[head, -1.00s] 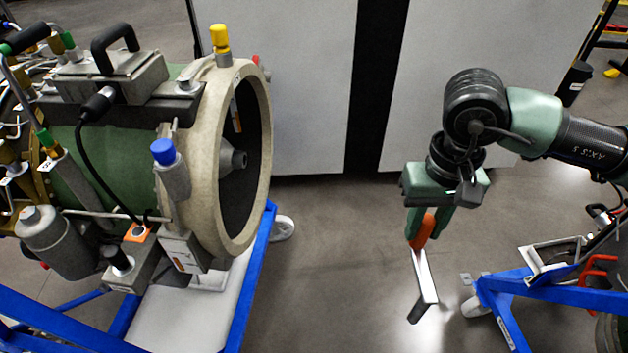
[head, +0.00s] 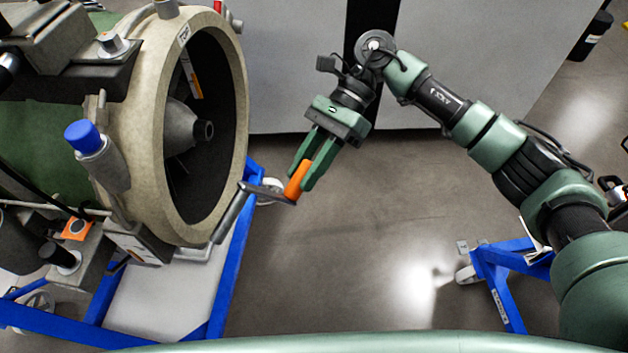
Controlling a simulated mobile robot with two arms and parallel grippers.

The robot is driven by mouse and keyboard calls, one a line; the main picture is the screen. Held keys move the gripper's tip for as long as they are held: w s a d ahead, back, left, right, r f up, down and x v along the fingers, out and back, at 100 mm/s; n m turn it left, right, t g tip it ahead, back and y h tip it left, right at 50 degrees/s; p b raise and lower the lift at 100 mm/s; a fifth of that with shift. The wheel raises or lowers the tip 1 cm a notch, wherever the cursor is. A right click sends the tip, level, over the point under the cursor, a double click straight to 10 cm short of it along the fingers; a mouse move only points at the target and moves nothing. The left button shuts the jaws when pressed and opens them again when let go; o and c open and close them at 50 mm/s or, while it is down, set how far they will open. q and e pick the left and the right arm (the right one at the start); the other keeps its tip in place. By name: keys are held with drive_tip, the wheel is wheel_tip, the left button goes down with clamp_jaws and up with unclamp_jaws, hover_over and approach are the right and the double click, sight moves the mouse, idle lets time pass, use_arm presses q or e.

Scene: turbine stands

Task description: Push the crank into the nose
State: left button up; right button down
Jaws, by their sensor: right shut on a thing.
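The crank (head: 268,193) has an orange handle and a grey metal arm bent into a shaft that points down and left. My right gripper (head: 302,175) is shut on the crank's orange handle and holds it in the air, right of the turbine (head: 137,130). The turbine's nose (head: 192,130) is a grey cone with a dark round hole, inside the beige ring's dark opening. The crank's shaft end is lower than the nose, overlapping the ring's lower right edge in the picture. I cannot tell whether they touch. My left gripper is not in view.
A blue stand (head: 235,255) carries the turbine. Another blue stand (head: 500,285) is at the lower right. A blue-capped fitting (head: 86,137) sticks out on the turbine's near side. Grey floor between the stands is clear. Pale panels (head: 480,75) stand behind.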

drive_tip(key=w+d+f+m+t+y+b, duration=0.25)
drive_tip(key=w+f+m+t+y, duration=0.35)
drive_tip(key=f+m+t+y, duration=0.5)
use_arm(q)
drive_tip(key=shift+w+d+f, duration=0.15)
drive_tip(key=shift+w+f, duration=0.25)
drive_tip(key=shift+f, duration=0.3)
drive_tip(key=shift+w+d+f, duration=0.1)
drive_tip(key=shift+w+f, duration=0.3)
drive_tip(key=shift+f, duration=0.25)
use_arm(e)
drive_tip(key=shift+h, duration=0.4)
drive_tip(key=shift+w+a+f, duration=0.1)
drive_tip(key=shift+w+a, duration=0.1)
drive_tip(key=shift+a, duration=0.7)
drive_tip(key=shift+w+a+f, duration=0.1)
drive_tip(key=shift+w+a, duration=0.1)
drive_tip(key=shift+a, duration=0.7)
drive_tip(key=shift+w+a+f, duration=0.1)
drive_tip(key=shift+w+a, duration=0.1)
drive_tip(key=shift+a, duration=0.7)
use_arm(q)
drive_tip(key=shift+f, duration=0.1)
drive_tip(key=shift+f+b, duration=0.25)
drive_tip(key=shift+b, duration=0.2)
use_arm(e)
drive_tip(key=shift+d, duration=0.15)
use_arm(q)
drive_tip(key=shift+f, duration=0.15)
